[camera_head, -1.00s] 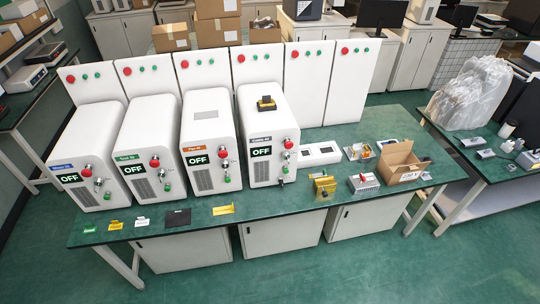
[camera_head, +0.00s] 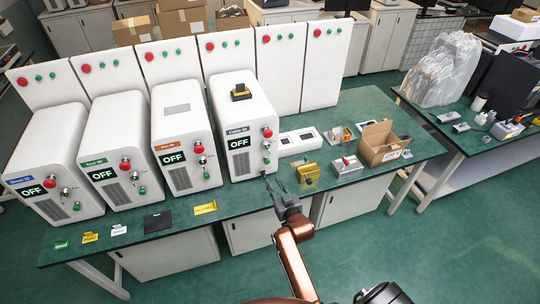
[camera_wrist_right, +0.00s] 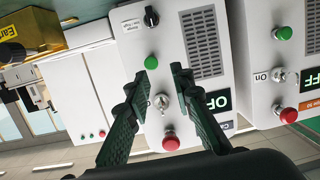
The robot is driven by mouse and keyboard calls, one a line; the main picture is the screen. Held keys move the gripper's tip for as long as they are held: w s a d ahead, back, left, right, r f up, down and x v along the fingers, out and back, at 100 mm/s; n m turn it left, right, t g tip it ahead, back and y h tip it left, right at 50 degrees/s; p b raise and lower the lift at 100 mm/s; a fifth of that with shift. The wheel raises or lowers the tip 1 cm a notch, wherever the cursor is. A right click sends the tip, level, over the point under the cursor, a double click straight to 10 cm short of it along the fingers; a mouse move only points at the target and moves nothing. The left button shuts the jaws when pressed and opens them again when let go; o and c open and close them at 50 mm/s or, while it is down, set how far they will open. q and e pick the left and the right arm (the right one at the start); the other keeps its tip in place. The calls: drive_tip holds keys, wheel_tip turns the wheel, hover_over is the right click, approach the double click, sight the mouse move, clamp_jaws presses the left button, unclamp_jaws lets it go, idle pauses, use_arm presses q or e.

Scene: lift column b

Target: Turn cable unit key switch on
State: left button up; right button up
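The cable unit (camera_head: 245,105) is the rightmost of the white units on the green table, and its display (camera_head: 239,142) reads OFF. Its front has a red button (camera_head: 267,132), a key switch (camera_head: 267,145) and a green button. My right gripper (camera_head: 273,184) is in front of and below this panel, apart from it. In the right wrist view its fingers (camera_wrist_right: 158,75) are open and empty. The silver key switch (camera_wrist_right: 160,101) appears between them, with the green button (camera_wrist_right: 151,62) and red button (camera_wrist_right: 171,141) on either side. My left gripper is not in view.
Three similar units reading OFF stand to the left, including the orange-labelled one (camera_head: 180,125). A yellow padlock-like block (camera_head: 307,172), a grey box with a red part (camera_head: 347,167) and an open carton (camera_head: 382,143) lie right. Flat tags (camera_head: 205,208) line the front edge.

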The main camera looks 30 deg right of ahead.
drive_tip(key=m+t+h, duration=0.1)
drive_tip(key=t, duration=0.1)
approach(269, 151)
drive_tip(key=w, duration=0.1)
drive_tip(key=x, duration=0.8)
drive_tip(key=shift+d+b, duration=0.2)
drive_tip(key=shift+b, duration=0.1)
drive_tip(key=shift+s, duration=0.1)
drive_tip(key=shift+c, duration=0.2)
clamp_jaws()
